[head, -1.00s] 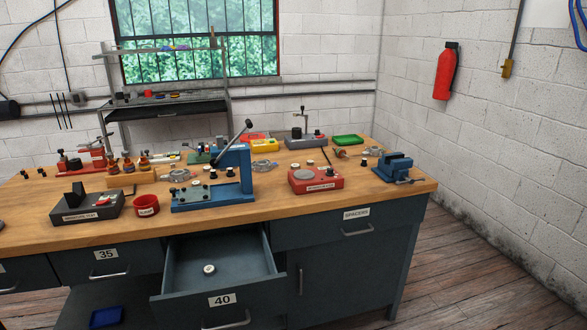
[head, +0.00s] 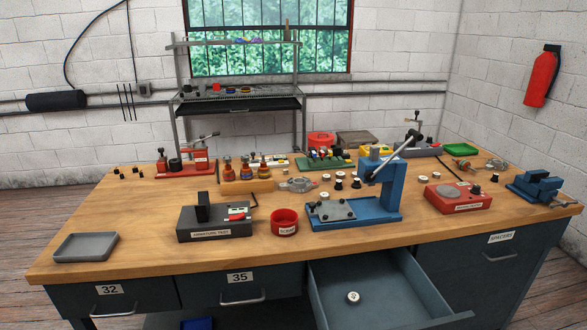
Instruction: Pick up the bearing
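A small pale ring with a dark centre, which looks like a bearing (head: 353,297), lies alone on the floor of the open drawer (head: 390,290) under the workbench. Similar small black and white round parts (head: 340,180) stand on the bench behind the blue press (head: 380,195); I cannot tell whether any of them are bearings. Neither of my grippers shows in the head view.
The wooden bench (head: 140,225) holds an armature tester (head: 215,222), a red cup (head: 284,222), a red device (head: 458,197), a blue vise (head: 538,187) and a grey tray (head: 86,247). Drawers 32 (head: 112,298) and 35 (head: 240,288) are shut. The bench's front left is mostly clear.

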